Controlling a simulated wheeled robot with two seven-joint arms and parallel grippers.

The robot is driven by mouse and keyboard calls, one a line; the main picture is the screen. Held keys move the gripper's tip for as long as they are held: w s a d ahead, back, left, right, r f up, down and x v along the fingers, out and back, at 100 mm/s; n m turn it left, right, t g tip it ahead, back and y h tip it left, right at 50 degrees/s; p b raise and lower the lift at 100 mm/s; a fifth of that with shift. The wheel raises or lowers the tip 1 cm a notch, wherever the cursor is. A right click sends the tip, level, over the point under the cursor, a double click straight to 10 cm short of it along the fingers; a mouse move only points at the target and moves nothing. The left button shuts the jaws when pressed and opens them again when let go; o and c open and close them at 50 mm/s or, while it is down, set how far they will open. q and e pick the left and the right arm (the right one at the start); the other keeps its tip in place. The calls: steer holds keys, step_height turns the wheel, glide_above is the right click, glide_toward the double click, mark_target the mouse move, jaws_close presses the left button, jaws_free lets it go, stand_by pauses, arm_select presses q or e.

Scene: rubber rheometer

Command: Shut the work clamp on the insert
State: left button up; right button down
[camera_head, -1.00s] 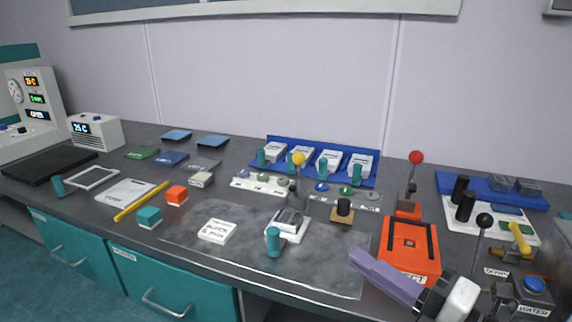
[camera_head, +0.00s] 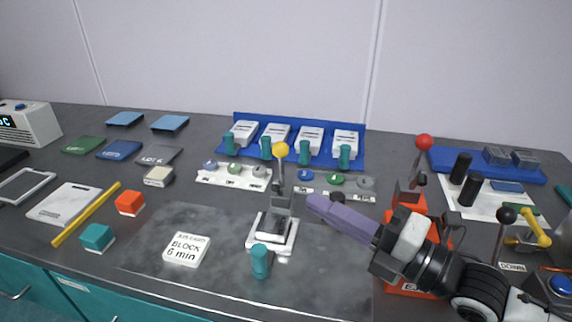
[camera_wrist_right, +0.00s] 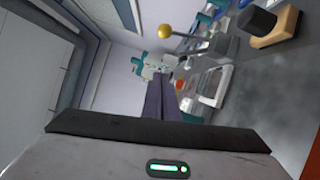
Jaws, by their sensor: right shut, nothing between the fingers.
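The work clamp appears to be the small fixture with a yellow ball (camera_head: 281,150) on an upright grey lever (camera_head: 279,178), in the middle of the bench. The lever stands up above a white insert (camera_head: 288,240) with a teal handle (camera_head: 261,260) at its front. In the right wrist view the yellow ball (camera_wrist_right: 165,32) is above the fingertips. My right gripper (camera_head: 314,203) has its purple fingers shut and empty, pointing left, just right of the lever and below the ball, apparently apart from both. The same fingers show in the wrist view (camera_wrist_right: 165,92). My left gripper is out of view.
An orange unit (camera_head: 405,288) with a red-ball lever (camera_head: 424,142) is partly behind my right arm. A blue rack (camera_head: 240,119) holds several white inserts at the back. A white labelled block (camera_head: 187,250) lies left of the clamp. Black-ball and yellow levers crowd the right.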

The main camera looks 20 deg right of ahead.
mark_target(281, 169)
steer(key=w+a+r+p, duration=0.1)
steer(key=w+a, duration=0.1)
steer(key=w, duration=0.9)
steer(key=shift+a+r, duration=0.15)
steer(key=shift+r, duration=0.15)
steer(key=shift+w+r, duration=0.1)
